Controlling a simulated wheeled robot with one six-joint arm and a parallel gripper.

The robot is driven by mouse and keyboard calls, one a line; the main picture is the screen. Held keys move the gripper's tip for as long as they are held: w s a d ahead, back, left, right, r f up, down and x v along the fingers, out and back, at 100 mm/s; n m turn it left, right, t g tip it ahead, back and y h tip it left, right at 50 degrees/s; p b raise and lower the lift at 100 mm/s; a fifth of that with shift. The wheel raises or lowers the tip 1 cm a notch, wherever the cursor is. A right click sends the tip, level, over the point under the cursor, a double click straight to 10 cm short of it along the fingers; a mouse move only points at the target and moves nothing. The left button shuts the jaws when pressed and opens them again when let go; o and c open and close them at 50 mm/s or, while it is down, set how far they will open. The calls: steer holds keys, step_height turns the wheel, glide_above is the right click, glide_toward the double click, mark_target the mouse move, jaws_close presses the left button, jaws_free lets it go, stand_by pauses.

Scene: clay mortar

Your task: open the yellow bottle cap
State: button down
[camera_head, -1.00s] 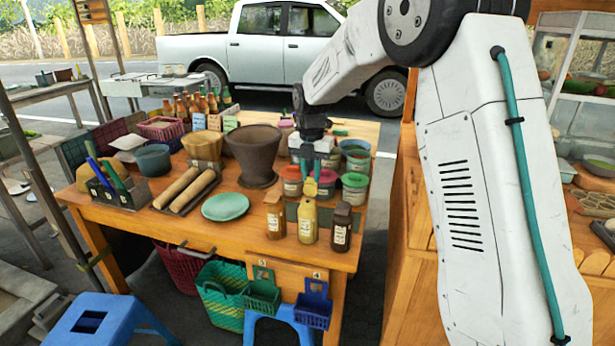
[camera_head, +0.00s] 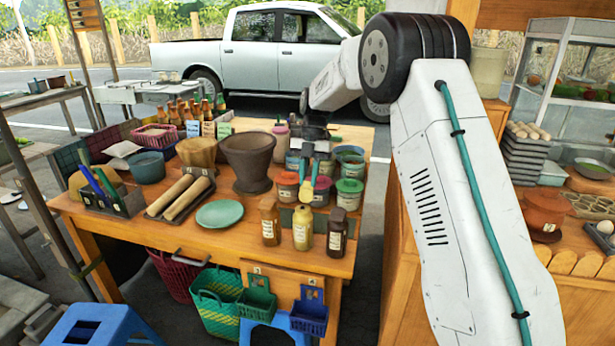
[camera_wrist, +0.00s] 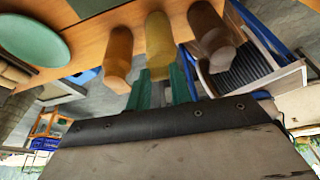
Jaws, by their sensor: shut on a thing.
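The yellow bottle (camera_head: 303,230) stands upright near the table's front edge, between an amber-brown bottle (camera_head: 269,222) and a dark brown bottle (camera_head: 337,232). My gripper (camera_head: 307,182) is above it, with teal fingers pointing down. The fingers are shut on a small yellow cap (camera_head: 306,191), which appears a little above the bottle's top. In the wrist view, the yellow bottle (camera_wrist: 159,32) lies between its two neighbours. The teal fingers (camera_wrist: 161,92) are at its top end there, and the exact gap between cap and neck is hard to tell.
Lidded jars (camera_head: 349,194) stand close behind the bottles. A dark clay mortar (camera_head: 249,165), a green plate (camera_head: 219,214) and wooden rolling pins (camera_head: 180,195) are to the left. Baskets (camera_head: 257,303) hang at the table's front.

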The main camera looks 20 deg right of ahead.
steer(key=shift+f, duration=0.2)
steer(key=c, duration=1.2)
jaws_free()
steer(key=shift+a, duration=0.1)
steer(key=shift+c, duration=0.2)
steer(key=shift+r, duration=0.1)
steer(key=v, duration=0.7)
steer(key=shift+r, duration=0.3)
steer(key=shift+w, duration=0.1)
